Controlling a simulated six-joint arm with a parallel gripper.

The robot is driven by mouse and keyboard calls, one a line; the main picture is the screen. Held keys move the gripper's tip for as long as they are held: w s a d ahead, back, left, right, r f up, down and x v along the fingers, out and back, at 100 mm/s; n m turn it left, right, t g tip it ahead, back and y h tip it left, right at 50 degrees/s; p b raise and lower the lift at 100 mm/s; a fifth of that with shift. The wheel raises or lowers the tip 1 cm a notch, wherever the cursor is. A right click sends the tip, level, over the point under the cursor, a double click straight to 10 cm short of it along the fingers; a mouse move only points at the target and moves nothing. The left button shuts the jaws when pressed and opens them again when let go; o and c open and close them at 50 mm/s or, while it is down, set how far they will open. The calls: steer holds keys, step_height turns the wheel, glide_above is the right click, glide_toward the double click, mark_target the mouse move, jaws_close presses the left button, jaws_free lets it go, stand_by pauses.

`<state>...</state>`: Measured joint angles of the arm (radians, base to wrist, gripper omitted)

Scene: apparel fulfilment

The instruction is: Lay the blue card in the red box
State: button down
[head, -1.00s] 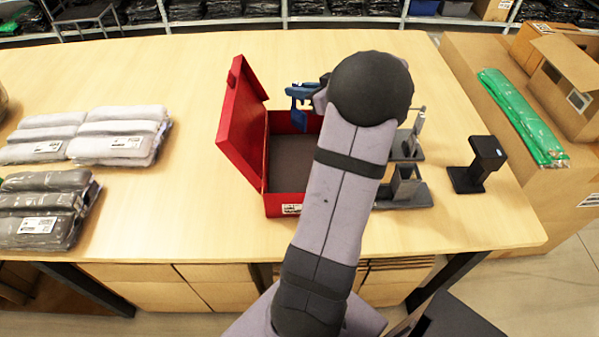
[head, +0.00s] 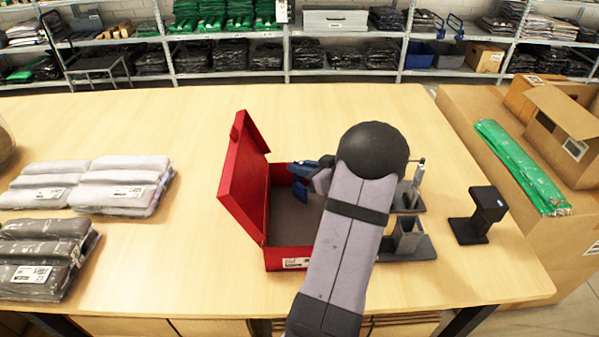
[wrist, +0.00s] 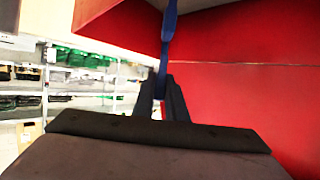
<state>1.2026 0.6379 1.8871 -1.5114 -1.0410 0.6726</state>
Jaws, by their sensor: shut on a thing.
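The red box (head: 289,257) stands on the table with its lid raised on the left. Its dark grey floor is partly visible and looks bare; my arm hides the right part. My gripper (head: 312,170) is over the back of the box opening, fingers pointing left. It is shut on the blue card (head: 301,196), which shows as a small blue shape against the box interior. In the wrist view, the card (wrist: 168,38) appears as a narrow blue strip, nearly edge-on, between the dark fingertips (wrist: 161,92), with red box walls around. I cannot tell whether the card touches the box.
Dark stands (head: 407,242) and a black device (head: 481,215) are to the right of the box. Bagged grey garments (head: 118,185) lie on the left. A green package (head: 520,165) rests on cartons at the right. Table behind the box is clear.

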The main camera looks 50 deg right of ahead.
steer(key=shift+f, duration=1.1)
steer(key=c, duration=1.8)
jaws_free()
steer(key=shift+o, duration=0.2)
steer(key=shift+s+d+r, duration=0.1)
steer(key=shift+s+r, duration=0.05)
steer(key=shift+r, duration=0.05)
steer(key=b+v, duration=0.1)
steer(key=v, duration=1)
steer(key=shift+s+r, duration=0.2)
steer(key=shift+s, duration=0.1)
